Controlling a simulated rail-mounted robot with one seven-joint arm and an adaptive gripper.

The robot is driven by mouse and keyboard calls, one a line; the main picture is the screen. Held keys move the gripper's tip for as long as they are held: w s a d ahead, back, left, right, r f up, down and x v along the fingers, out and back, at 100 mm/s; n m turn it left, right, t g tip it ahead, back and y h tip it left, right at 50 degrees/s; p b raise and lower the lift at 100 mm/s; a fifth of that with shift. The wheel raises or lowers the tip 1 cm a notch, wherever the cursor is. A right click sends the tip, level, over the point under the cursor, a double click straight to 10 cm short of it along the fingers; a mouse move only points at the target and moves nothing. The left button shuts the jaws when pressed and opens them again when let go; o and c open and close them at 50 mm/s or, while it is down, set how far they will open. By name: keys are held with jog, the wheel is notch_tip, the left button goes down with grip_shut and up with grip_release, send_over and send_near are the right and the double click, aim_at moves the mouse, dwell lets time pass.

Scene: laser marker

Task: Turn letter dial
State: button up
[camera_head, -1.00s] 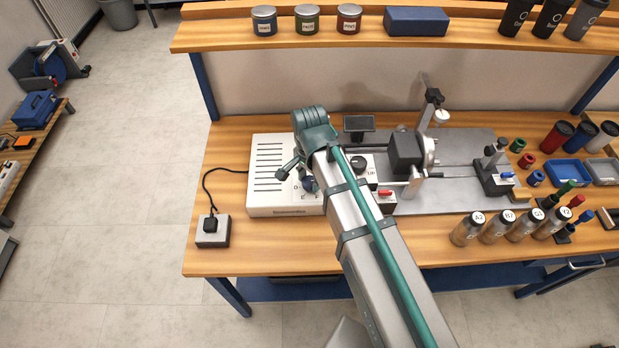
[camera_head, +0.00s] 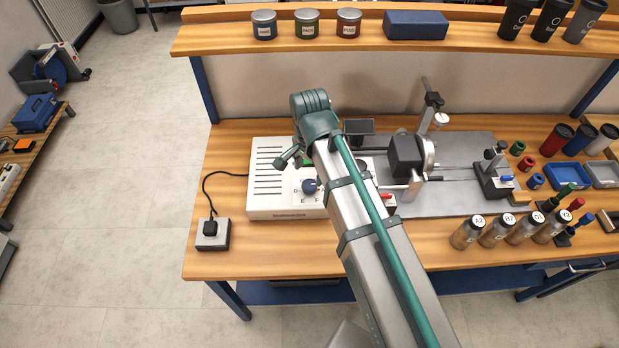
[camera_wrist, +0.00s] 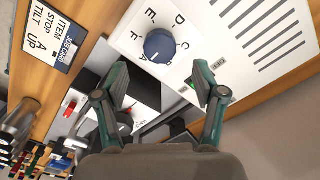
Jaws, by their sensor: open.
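The letter dial (camera_wrist: 159,45) is a round blue knob on a white panel in the wrist view, with letters such as C, D, E and F around it. A pale mark shows on its lower part; I cannot tell its exact letter. In the head view the dial (camera_head: 309,186) sits on the front right of the white control box (camera_head: 282,212). My gripper (camera_wrist: 160,88) is open and empty, its fingers apart below the dial in the wrist picture and not touching it. In the head view my gripper (camera_head: 288,157) is partly hidden by my arm.
A job card (camera_wrist: 58,35) with STOP, A, TILT and UP lies left in the wrist view. A green light (camera_wrist: 191,84) glows on the box. The metal machine (camera_head: 405,155) stands right of my arm. A small grey box (camera_head: 213,234) with a cable is at the left.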

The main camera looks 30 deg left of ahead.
notch_tip(320, 180, up, 7)
jog(key=shift+f, duration=0.2)
dwell(0.4)
notch_tip(320, 180, up, 7)
jog(key=p, duration=0.6)
send_over(309, 184)
jog(key=shift+d+f, duration=0.1)
